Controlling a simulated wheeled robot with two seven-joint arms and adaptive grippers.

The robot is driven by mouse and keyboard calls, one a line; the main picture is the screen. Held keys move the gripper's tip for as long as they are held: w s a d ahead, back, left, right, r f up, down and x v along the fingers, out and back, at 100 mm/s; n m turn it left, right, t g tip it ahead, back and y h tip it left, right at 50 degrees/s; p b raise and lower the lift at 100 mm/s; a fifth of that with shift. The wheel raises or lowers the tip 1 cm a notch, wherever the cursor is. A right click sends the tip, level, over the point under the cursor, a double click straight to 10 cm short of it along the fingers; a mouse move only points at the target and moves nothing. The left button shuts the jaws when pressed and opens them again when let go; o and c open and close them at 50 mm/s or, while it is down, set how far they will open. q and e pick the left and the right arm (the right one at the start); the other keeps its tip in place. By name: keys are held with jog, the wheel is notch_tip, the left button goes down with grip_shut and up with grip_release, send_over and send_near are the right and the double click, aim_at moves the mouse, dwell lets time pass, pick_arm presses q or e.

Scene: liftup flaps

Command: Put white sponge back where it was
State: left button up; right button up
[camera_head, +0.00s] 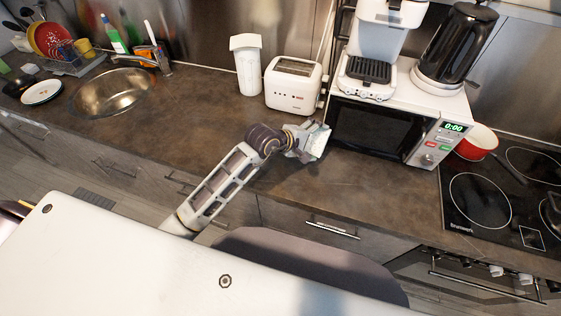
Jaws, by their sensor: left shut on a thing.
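My left gripper (307,141) is over the worktop, just left of the microwave and in front of the toaster. It is shut on a pale, whitish thing that looks like the white sponge (319,142). The gripper's fingers partly hide the sponge. I cannot tell whether the sponge touches the worktop or the microwave. My right gripper is not in view.
The microwave (373,132) carries a coffee machine (378,42) and a black kettle (455,45). A white toaster (292,85) and white canister (247,66) stand behind. The sink (112,92) is at left, the hob (489,200) at right. The worktop (195,120) between is clear.

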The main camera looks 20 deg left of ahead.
pick_arm(q)
jog(key=shift+d+g, duration=0.5)
jog(key=shift+g, duration=0.4)
jog(key=shift+s+d+g+y, duration=0.2)
jog(key=shift+g+y, duration=0.1)
jog(key=shift+g, duration=0.3)
jog(key=shift+s+a+n+g+y+b, duration=0.25)
jog(key=shift+n+g+y+b, duration=0.05)
jog(key=shift+g, duration=0.5)
jog(key=shift+s+a+f+n+g, duration=0.1)
jog(key=shift+s+a+n+g, duration=0.15)
jog(key=shift+a+g, duration=0.25)
jog(key=s+a+r+n+g, duration=0.1)
jog(key=a, duration=0.4)
jog(key=s+a+r+n+g+y+b, duration=0.1)
jog(key=a+n+g, duration=0.1)
jog(key=a, duration=0.3)
jog(key=shift+a+r, duration=0.2)
jog(key=shift+a, duration=0.2)
jog(key=shift+f+n, duration=0.1)
jog(key=shift+n, duration=0.15)
jog(key=shift+w+f+p, duration=0.1)
jog(key=shift+f+p, duration=0.5)
jog(key=shift+f, duration=2.45)
